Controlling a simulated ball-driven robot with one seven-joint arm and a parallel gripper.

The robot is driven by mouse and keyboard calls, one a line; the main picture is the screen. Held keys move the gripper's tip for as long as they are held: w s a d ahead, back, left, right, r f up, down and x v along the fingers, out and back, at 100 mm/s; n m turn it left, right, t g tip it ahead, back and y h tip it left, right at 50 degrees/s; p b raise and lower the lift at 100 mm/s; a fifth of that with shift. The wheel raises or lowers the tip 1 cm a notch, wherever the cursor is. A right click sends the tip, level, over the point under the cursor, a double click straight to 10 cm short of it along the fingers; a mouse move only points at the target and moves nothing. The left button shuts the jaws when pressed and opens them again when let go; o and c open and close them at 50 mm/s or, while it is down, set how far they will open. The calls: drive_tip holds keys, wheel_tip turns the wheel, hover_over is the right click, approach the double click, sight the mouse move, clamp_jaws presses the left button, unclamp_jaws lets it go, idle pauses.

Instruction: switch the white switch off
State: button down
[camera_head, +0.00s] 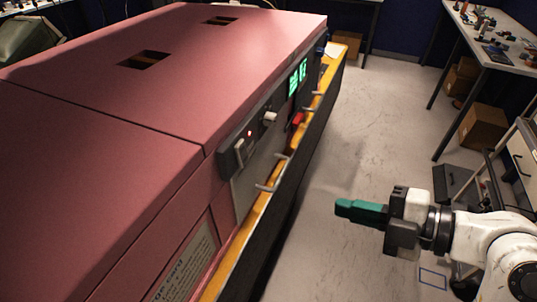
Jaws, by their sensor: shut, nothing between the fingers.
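A small white switch (269,118) sticks out from the grey control panel on the side of the large pink machine (120,115). Its exact lever position is too small to tell. My gripper (342,208) has teal fingers that are shut and empty. It points left, toward the machine, from the lower right. It is clearly apart from the panel, with open floor showing between them.
The panel also has a grey handle-like part (238,152), a red part (298,119) and a green display (298,77). A yellow ledge (259,202) with metal handles juts out below. A cluttered table (500,40) and boxes (482,128) stand at right. The middle floor is clear.

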sight(246, 159)
wheel_tip(246, 159, up, 8)
drive_tip(key=a+n+g+y, duration=0.1)
drive_tip(key=n+y, duration=0.1)
drive_tip(key=n, duration=0.4)
drive_tip(key=shift+s+a+y, duration=0.3)
drive_tip(key=shift+a, duration=0.1)
drive_tip(key=shift+a, duration=0.1)
drive_tip(key=p+x, duration=0.5)
drive_tip(key=x, duration=0.8)
drive_tip(key=shift+w+a+f, duration=0.1)
drive_tip(key=shift+w+a, duration=0.05)
drive_tip(key=shift+a, duration=0.2)
drive_tip(key=shift+f, duration=0.1)
